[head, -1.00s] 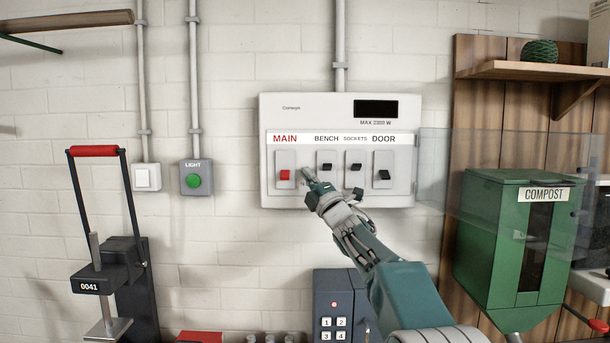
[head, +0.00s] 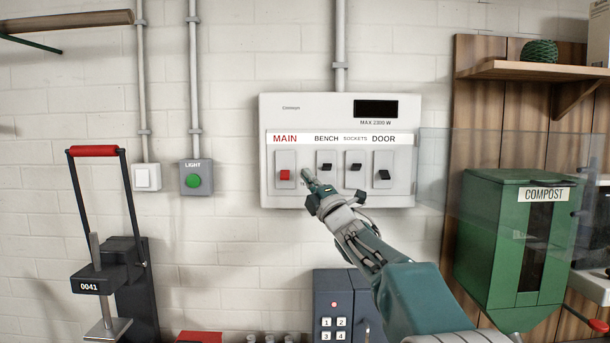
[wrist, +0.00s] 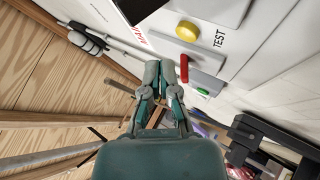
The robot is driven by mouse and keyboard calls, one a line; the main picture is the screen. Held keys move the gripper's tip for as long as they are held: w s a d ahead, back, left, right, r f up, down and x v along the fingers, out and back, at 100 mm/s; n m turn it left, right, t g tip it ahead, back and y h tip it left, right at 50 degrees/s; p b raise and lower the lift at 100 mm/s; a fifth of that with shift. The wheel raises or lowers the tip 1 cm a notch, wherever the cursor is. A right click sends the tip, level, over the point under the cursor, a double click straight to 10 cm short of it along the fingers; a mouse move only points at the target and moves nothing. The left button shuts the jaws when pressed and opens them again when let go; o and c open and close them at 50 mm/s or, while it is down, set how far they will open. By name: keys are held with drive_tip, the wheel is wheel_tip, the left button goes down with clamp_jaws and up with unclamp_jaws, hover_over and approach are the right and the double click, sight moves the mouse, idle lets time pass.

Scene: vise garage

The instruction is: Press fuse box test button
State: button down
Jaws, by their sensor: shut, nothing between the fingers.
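The white fuse box (head: 340,108) hangs on the wall in the head view, with a red MAIN switch (head: 285,175) and several black switches. The round yellow test button (wrist: 187,31) shows in the wrist view beside the word TEST; in the head view my gripper hides it. My gripper (head: 307,175) is shut and empty, its tips just right of the red switch in the head view. In the wrist view my gripper (wrist: 160,72) has its fingertips below and left of the yellow button, near the red switch (wrist: 184,68). I see no contact with the button.
A clear cover (head: 450,175) stands open at the box's right side. A green compost bin (head: 490,240) is to the right, and a dark keypad box (head: 335,290) is below. A green light button (head: 194,181) is on the wall at left.

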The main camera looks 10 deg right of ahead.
drive_tip(key=s, duration=0.3)
drive_tip(key=shift+s+a, duration=0.25)
drive_tip(key=shift+a, duration=0.15)
idle(0.4)
drive_tip(key=s+f+m+g+h, duration=0.3)
drive_tip(key=s+f+m+g, duration=0.2)
drive_tip(key=s, duration=0.8)
drive_tip(key=s+f+m+g+h, duration=0.3)
drive_tip(key=s+f+m+g, duration=0.3)
drive_tip(key=s+f+m, duration=0.5)
drive_tip(key=s+f+m+g+h, duration=0.3)
drive_tip(key=s+f+m+g, duration=0.2)
drive_tip(key=s+f, duration=1.1)
drive_tip(key=m, duration=0.3)
drive_tip(key=shift+s+g+h, duration=0.3)
drive_tip(key=shift+s+g, duration=0.1)
drive_tip(key=shift+r, duration=0.1)
